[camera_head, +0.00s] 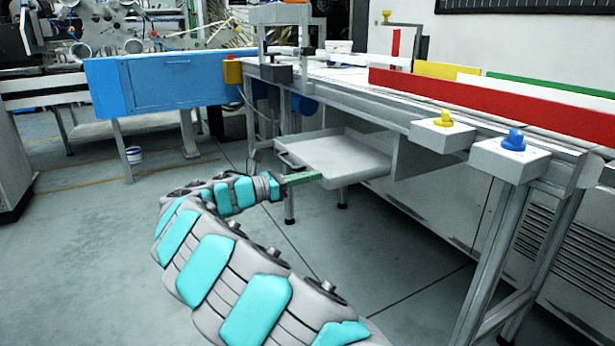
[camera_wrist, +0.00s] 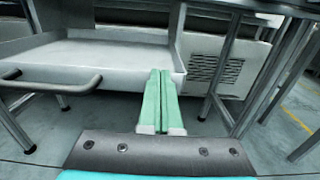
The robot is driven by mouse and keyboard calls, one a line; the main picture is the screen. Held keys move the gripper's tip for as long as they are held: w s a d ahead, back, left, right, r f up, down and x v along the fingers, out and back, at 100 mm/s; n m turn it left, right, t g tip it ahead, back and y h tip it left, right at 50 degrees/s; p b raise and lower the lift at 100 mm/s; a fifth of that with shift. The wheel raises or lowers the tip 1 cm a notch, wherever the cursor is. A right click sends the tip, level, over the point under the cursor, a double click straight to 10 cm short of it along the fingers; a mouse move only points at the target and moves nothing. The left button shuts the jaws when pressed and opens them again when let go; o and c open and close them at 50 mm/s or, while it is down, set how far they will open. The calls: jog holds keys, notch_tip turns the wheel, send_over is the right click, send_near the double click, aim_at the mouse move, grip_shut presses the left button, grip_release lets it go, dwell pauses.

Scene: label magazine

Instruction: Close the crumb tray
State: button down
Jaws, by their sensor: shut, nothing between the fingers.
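The crumb tray (camera_head: 350,158) is a shallow light-grey tray, pulled out beneath the work table. In the wrist view the tray (camera_wrist: 110,55) fills the upper left, with its bar handle (camera_wrist: 50,86) on the front face at the left. My gripper (camera_head: 318,175) is at the tray's front, near its right corner; in the wrist view the green fingers (camera_wrist: 160,75) are shut together and empty, reaching up to the front wall right of the handle. I cannot tell whether the fingertips touch the tray.
The table (camera_head: 400,110) stands over the tray on metal legs. A yellow button (camera_head: 445,118) and a blue button (camera_head: 514,139) sit on boxes at its near edge. A blue cabinet (camera_head: 160,85) stands at the back left. The floor (camera_head: 80,230) at the left is clear.

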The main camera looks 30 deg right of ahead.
aim_at(337, 170)
jog(key=d+p, duration=0.3)
jog(key=d, duration=0.4)
jog(key=d+p, duration=0.3)
jog(key=d, duration=0.5)
jog(key=d+p, duration=0.2)
jog(key=d, duration=0.5)
jog(key=shift+w+d+p, duration=0.4)
jog(key=shift+d, duration=0.1)
jog(key=a+p, duration=0.1)
jog(key=a, duration=1.3)
jog(key=shift+s+a, duration=0.1)
jog(key=shift+a, duration=0.2)
